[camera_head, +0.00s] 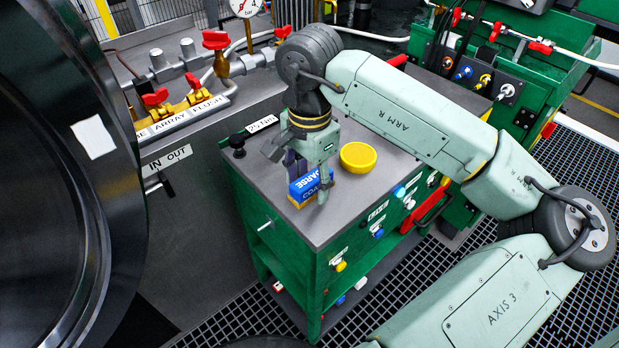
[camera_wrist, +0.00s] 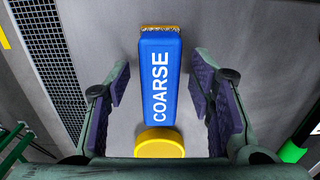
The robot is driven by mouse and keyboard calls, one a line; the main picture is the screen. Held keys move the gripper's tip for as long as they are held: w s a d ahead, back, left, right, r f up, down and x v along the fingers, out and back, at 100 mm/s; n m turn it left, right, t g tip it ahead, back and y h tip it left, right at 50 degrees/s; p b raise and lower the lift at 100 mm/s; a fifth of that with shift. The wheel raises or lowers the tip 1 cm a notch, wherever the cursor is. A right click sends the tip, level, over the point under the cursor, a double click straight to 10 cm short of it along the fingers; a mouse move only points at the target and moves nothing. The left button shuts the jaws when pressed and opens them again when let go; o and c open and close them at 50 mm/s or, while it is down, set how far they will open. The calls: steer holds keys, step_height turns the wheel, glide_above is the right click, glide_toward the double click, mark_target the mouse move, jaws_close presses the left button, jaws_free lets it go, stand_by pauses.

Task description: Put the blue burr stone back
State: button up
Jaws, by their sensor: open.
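The blue burr stone (camera_head: 304,186), a block marked COARSE, stands on the grey top of the green cabinet (camera_head: 365,203), near its left edge. My gripper (camera_head: 308,178) is just above it, and one finger hides part of the block in the head view. In the wrist view the blue burr stone (camera_wrist: 160,70) lies lengthwise between the fingers of my gripper (camera_wrist: 160,88). The fingers are spread with a gap on both sides and hold nothing. A rough brownish strip shows at the stone's far end.
A round yellow object (camera_head: 358,157) sits on the cabinet top close to the stone; it also shows in the wrist view (camera_wrist: 159,143). Valves with red handles (camera_head: 215,40) line the back. The cabinet top's front part is clear.

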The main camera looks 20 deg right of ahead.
mark_target(310, 179)
step_height(310, 179, up, 12)
steer(key=b, duration=0.1)
stand_by(0.4)
